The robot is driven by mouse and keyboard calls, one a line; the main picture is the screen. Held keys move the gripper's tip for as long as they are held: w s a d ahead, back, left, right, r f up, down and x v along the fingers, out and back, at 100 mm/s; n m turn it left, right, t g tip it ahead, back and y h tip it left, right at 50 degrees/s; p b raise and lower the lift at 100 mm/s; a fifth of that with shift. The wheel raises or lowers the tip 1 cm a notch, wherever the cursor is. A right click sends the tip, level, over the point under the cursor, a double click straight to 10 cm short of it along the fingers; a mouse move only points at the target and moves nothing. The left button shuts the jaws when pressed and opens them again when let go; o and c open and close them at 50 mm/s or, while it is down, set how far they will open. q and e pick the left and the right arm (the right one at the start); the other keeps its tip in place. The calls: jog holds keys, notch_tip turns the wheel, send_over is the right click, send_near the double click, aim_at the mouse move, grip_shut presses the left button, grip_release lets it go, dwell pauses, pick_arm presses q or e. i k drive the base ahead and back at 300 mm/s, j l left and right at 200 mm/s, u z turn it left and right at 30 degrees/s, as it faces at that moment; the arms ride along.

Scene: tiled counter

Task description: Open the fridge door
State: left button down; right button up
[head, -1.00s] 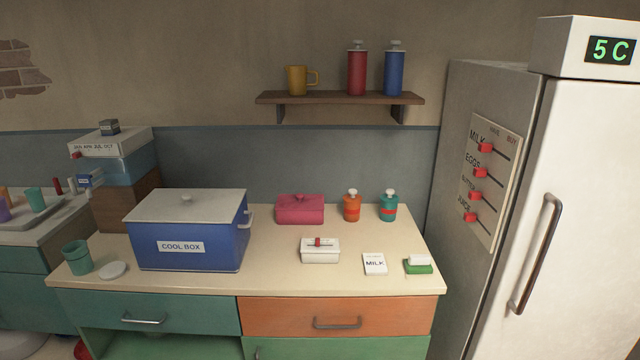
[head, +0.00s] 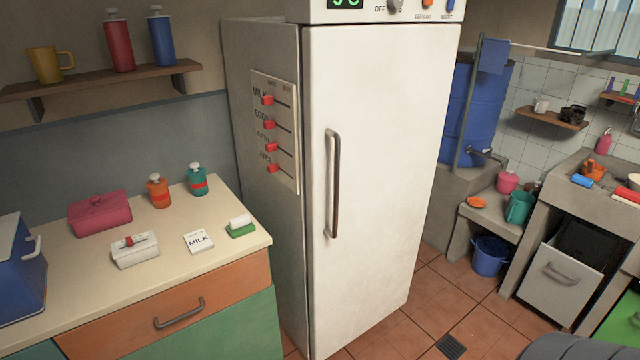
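The white fridge door (head: 375,180) is shut and faces me, in the middle of the head view. Its long vertical metal handle (head: 333,185) is on the door's left side. A control panel (head: 375,8) with a green display and knobs sits on top of the fridge, cut off by the top edge. A slider board (head: 276,130) with red sliders is on the fridge's left side. Neither of my grippers is in view.
A counter (head: 150,285) with drawers stands left of the fridge, holding a pink box (head: 99,213), bottles and a milk card (head: 198,241). Tiled floor (head: 430,300) in front of the fridge's right side looks clear. A blue bucket (head: 489,256) and a sink area are at right.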

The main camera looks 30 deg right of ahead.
aim_at(376, 97)
jog(key=z, duration=1.4)
